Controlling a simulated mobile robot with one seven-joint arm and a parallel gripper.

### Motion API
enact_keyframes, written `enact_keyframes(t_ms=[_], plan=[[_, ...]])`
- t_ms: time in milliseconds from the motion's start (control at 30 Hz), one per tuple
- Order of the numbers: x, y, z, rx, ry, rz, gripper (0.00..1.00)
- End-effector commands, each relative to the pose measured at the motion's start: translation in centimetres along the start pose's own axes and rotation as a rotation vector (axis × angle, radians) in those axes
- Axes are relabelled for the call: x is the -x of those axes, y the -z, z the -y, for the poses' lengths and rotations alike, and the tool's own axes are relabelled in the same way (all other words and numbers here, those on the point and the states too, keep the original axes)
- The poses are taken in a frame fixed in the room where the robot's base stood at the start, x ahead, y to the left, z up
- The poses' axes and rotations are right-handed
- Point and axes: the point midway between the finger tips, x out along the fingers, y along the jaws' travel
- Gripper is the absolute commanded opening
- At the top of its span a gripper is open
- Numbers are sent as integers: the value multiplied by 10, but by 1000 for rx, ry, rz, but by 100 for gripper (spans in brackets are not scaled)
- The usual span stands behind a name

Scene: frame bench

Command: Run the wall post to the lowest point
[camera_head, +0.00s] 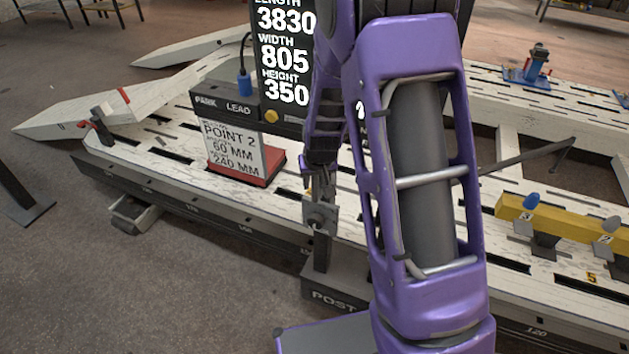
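A dark upright post (321,252) rises from a dark block (340,290) lettered "POST" at the near edge of the bench. A grey metal block (320,213) sits at the post's upper end. My gripper (321,185) points down right at this grey block. The fingers are small and dark, so I cannot tell whether they close on it or only touch it. My purple arm hides what lies to the right of the post. A black display (285,55) reads length 3830, width 805, height 350.
The white slotted bench (180,150) runs across the view. A "POINT 2" card (232,150) stands on a red base left of my gripper. A dark box (225,104) reads "PARK" and "LEAD". A yellow numbered beam (570,230) lies at right. Grey floor (80,270) is open at left.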

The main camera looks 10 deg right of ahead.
Motion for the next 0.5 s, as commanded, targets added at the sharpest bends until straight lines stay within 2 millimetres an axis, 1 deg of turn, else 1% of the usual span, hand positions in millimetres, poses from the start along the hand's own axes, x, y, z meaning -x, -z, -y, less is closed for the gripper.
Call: enact_keyframes(t_ms=[33,167,200,233,500], plan=[[0,0,0,0,0,0,35],[0,0,0,0,0,0,11],[0,0,0,0,0,0,4],[0,0,0,0,0,0,0],[0,0,0,0,0,0,0]])
